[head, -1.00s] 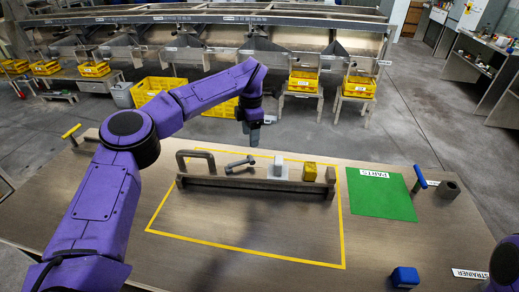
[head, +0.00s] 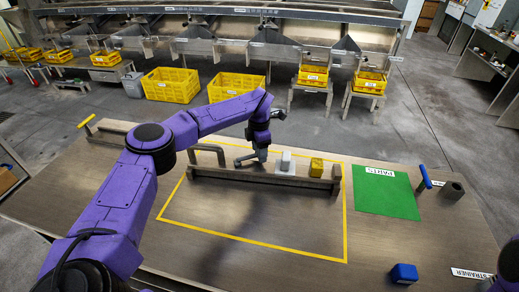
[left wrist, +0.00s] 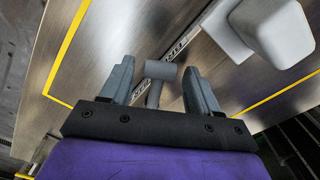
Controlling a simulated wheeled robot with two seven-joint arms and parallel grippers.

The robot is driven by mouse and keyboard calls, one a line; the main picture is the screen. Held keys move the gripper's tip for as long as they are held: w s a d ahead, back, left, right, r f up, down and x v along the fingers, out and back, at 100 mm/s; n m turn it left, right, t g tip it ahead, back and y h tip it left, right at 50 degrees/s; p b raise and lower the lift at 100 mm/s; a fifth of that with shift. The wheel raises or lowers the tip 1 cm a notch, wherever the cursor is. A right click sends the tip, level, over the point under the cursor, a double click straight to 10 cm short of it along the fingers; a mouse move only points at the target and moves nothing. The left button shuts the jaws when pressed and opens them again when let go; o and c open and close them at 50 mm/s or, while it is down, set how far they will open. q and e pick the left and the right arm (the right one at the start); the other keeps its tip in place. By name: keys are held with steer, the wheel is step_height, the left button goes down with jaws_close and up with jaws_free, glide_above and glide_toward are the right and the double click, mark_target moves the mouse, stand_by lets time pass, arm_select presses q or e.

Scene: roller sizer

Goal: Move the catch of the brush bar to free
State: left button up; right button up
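The brush bar (head: 250,180) is a long dark metal bar inside the yellow outline on the table. Its catch looks to be a grey T-shaped lever (head: 244,159), also seen in the left wrist view (left wrist: 161,74). My left gripper (head: 262,153) is down at the lever in the head view. In the left wrist view its two fingers (left wrist: 158,85) are open, one on each side of the lever's cross-piece, with gaps visible. Label strips (left wrist: 178,46) lie beside the lever; their lettering is hard to read. My right gripper is out of view.
A pale block (head: 285,163) and a yellow block (head: 316,167) stand right of the lever. The table's front middle is clear.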

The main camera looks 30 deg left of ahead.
arm_select(q)
jaws_close()
steer(key=shift+w+a, duration=0.1)
steer(key=w+a+n+b, duration=0.1)
steer(key=a+n+b, duration=0.7)
steer(key=n, duration=0.4)
steer(key=shift+w+a+n+b, duration=0.2)
steer(key=shift+w+n+b, duration=0.1)
steer(key=shift+b, duration=0.3)
steer(key=shift+s, duration=0.1)
steer(key=shift+o, duration=0.6)
jaws_free()
